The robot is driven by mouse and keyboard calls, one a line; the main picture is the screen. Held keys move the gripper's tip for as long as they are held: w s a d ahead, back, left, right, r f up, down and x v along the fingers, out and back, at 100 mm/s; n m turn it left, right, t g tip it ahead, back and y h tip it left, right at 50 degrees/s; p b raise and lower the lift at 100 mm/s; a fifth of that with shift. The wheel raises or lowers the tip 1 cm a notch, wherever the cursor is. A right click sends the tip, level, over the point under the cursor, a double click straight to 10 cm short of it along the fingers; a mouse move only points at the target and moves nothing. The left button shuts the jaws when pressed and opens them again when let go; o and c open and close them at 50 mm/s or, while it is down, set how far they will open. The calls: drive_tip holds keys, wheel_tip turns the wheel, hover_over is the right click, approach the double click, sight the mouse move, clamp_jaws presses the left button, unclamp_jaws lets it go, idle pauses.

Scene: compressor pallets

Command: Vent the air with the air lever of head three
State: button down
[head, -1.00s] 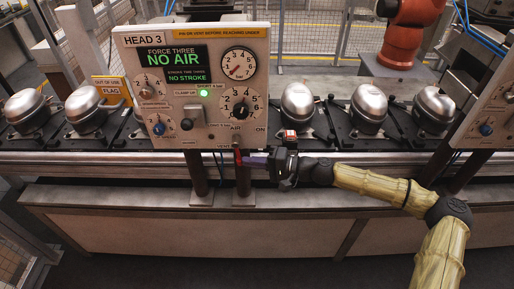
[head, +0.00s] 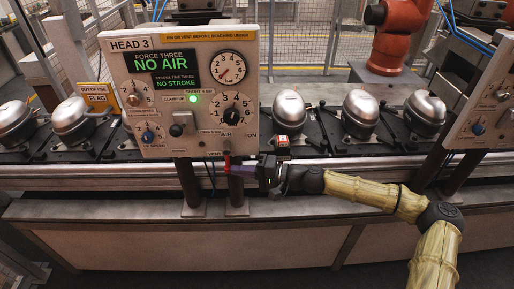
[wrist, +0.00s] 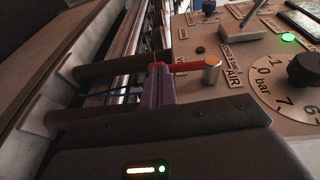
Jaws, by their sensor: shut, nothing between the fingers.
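The head three panel (head: 187,85) faces me, with a green "NO AIR" display (head: 161,63). Its red air lever (head: 227,162) hangs down at the panel's lower edge, near the VENT and AIR labels. In the wrist view the red lever (wrist: 185,67) runs left from a silver pivot (wrist: 211,69). My gripper (head: 232,170) is shut, with nothing held. Its purple fingers, also in the wrist view (wrist: 158,72), are at the lever's free end; I cannot tell if they touch it. The round gauge's (head: 229,67) needle points low left.
A pressure dial (head: 231,116), a clamp switch (head: 182,124) and a lit green lamp (head: 193,99) are on the panel. Dark posts (head: 190,187) stand below it. Silver compressors (head: 289,110) line the conveyor behind. Another panel (head: 489,110) stands at the right.

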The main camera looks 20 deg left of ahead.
drive_tip(key=w+d+b, duration=0.1)
drive_tip(key=d, duration=0.7)
drive_tip(key=w+d+r+b, duration=0.1)
drive_tip(key=d+b, duration=0.1)
drive_tip(key=d, duration=0.7)
drive_tip(key=shift+w+r, duration=0.25)
drive_tip(key=shift+w, duration=0.05)
drive_tip(key=shift+f, duration=0.1)
drive_tip(key=s+a+f+n+g+h+p, duration=0.1)
drive_tip(key=s+f+g+h+p, duration=0.1)
drive_tip(key=s+f+h, duration=0.5)
drive_tip(key=s+d+f+t+h, duration=0.1)
drive_tip(key=s+d+f+h, duration=0.3)
drive_tip(key=d+f, duration=0.15)
drive_tip(key=s+d+r+m+t+h+p, duration=0.1)
drive_tip(key=d+r+t+h+p, duration=0.1)
drive_tip(key=d+r, duration=0.5)
drive_tip(key=s+d+r+m+t+h+p, duration=0.1)
drive_tip(key=d+r+m+t+h+p, duration=0.1)
drive_tip(key=d+r, duration=0.6)
drive_tip(key=d+t+h, duration=0.1)
drive_tip(key=d+t, duration=0.1)
drive_tip(key=d, duration=0.2)
drive_tip(key=shift+s+d+h, duration=0.15)
drive_tip(key=shift+s+h, duration=0.1)
drive_tip(key=shift+h, duration=0.15)
